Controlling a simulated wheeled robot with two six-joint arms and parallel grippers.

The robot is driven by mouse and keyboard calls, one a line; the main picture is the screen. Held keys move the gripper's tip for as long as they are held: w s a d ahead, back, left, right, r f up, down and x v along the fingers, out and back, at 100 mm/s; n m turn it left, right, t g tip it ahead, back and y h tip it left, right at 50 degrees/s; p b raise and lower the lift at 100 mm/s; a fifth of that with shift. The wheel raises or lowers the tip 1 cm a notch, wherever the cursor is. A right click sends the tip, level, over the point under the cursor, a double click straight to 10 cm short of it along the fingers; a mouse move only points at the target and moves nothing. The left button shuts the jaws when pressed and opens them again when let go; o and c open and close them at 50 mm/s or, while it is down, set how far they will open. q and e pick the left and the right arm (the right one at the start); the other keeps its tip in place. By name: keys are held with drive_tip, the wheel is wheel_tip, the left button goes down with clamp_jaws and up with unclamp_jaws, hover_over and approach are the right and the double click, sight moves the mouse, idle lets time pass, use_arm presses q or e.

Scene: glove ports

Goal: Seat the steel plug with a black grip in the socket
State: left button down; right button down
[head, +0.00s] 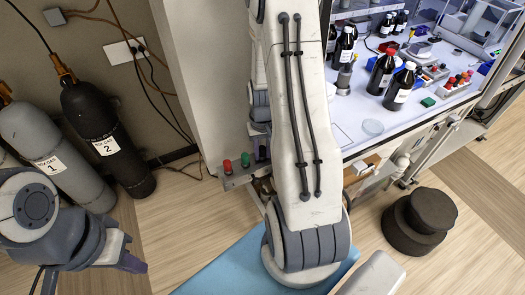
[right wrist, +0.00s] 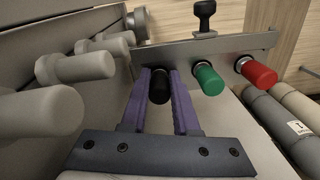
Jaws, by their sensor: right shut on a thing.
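In the right wrist view, the purple fingers of my right gripper (right wrist: 160,105) are shut on a black round grip (right wrist: 160,86), with one finger on each side. It is in line with a green-capped plug (right wrist: 208,79) and a red-capped plug (right wrist: 258,73) on a metal bracket (right wrist: 240,45). The plug's steel part is hidden behind the grip, so I cannot tell how deep it sits. No empty socket is clearly visible.
Several pale grey cylinders (right wrist: 75,66) project at the left of the wrist view. Gas cylinders (head: 100,135) stand by the wall. A bench (head: 345,130) with bottles and a dark round stool (head: 420,220) are at right.

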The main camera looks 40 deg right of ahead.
drive_tip(key=shift+f, duration=0.2)
drive_tip(key=c, duration=0.7)
unclamp_jaws()
drive_tip(key=shift+o, duration=0.2)
